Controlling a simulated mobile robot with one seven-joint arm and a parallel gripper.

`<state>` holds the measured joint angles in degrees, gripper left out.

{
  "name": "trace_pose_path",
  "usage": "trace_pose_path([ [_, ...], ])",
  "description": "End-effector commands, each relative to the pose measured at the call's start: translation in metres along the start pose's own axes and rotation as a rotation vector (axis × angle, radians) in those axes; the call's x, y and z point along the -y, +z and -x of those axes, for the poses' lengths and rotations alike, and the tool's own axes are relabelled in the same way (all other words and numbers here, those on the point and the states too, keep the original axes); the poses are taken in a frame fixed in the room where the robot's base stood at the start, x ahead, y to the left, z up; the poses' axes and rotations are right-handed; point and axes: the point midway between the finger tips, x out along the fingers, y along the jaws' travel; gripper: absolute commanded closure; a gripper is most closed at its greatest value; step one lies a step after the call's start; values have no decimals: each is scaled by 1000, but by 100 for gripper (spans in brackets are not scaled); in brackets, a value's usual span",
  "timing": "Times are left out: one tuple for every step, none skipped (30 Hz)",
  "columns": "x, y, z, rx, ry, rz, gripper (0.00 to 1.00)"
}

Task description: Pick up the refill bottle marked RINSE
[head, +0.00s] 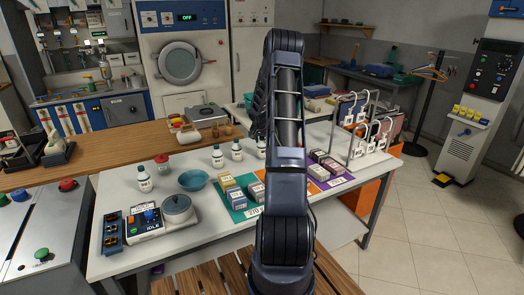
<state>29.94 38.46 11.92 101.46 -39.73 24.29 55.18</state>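Several white bottles with dark caps stand upright on the white table. One bottle (145,182) is at the left, near a jar with a red lid (162,164). Two more stand further right, a bottle (217,158) and another bottle (237,152). A further bottle (261,149) is partly covered by my arm. Their labels are too small to read, so I cannot tell which is marked RINSE. My arm rises through the middle of the head view. My gripper does not show.
A wooden counter (110,150) lies behind.

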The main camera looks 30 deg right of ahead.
Motion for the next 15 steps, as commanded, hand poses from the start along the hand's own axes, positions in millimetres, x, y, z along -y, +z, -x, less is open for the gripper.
trace_pose_path([
  [0,0,0,0,0,0,69],
  [0,0,0,0,0,0,75],
  [0,0,0,0,0,0,83],
  [0,0,0,0,0,0,89],
  [0,0,0,0,0,0,95],
  [0,0,0,0,0,0,97],
  [0,0,0,0,0,0,97],
  [0,0,0,0,0,0,97],
  [0,0,0,0,0,0,97],
  [0,0,0,0,0,0,97],
  [0,0,0,0,0,0,97],
  [0,0,1,-1,0,0,97],
  [0,-1,2,-1,0,0,97],
  [0,-2,3,-1,-1,0,97],
  [0,-3,6,-2,-1,-1,97],
])
